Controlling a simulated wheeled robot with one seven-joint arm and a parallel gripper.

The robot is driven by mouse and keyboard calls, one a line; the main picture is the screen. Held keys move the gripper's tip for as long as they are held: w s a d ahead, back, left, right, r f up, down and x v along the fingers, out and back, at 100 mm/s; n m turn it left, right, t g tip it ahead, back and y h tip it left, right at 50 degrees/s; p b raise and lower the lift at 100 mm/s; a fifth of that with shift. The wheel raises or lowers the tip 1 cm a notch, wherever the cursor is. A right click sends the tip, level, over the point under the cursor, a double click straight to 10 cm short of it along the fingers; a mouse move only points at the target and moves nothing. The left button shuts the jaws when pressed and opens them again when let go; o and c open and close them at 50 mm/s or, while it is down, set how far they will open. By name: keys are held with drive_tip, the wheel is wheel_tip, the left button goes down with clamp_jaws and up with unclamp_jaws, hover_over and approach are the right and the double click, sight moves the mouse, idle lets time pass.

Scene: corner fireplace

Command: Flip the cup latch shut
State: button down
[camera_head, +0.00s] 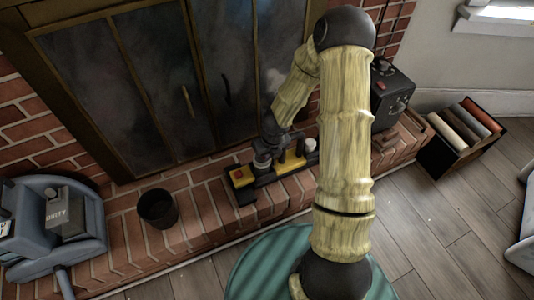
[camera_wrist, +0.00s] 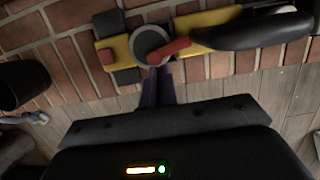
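A black-and-yellow device (camera_head: 292,160) lies on the brick hearth in front of the fireplace doors. In the wrist view its yellow body (camera_wrist: 205,22) carries a round grey cup-like part (camera_wrist: 151,43) with a red lever (camera_wrist: 170,50) across its lower right side. I take the red lever to be the cup latch. My gripper (camera_wrist: 159,72) points at the cup from below in that view; its dark fingers are side by side and look shut, with nothing seen between them. Their tips are at or just short of the cup's edge; contact cannot be told. In the head view my gripper (camera_head: 266,150) partly hides the cup.
A black bin (camera_head: 157,208) stands left of the device on the hearth. A grey-blue machine (camera_head: 60,225) is farther left. A black box (camera_head: 391,97) stands to the right, and a crate of rolls (camera_head: 465,135) is on the wooden floor. A green round surface (camera_head: 262,262) is in front.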

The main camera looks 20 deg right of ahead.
drive_tip(key=shift+w+d+p, duration=0.4)
drive_tip(key=shift+d, duration=0.05)
drive_tip(key=shift+s, duration=0.1)
drive_tip(key=s+r+p, duration=0.4)
drive_tip(key=s+r, duration=0.2)
drive_tip(key=r, duration=0.4)
drive_tip(key=shift+r+p, duration=0.3)
drive_tip(key=shift+r, duration=0.05)
drive_tip(key=shift+a, duration=0.1)
idle(0.5)
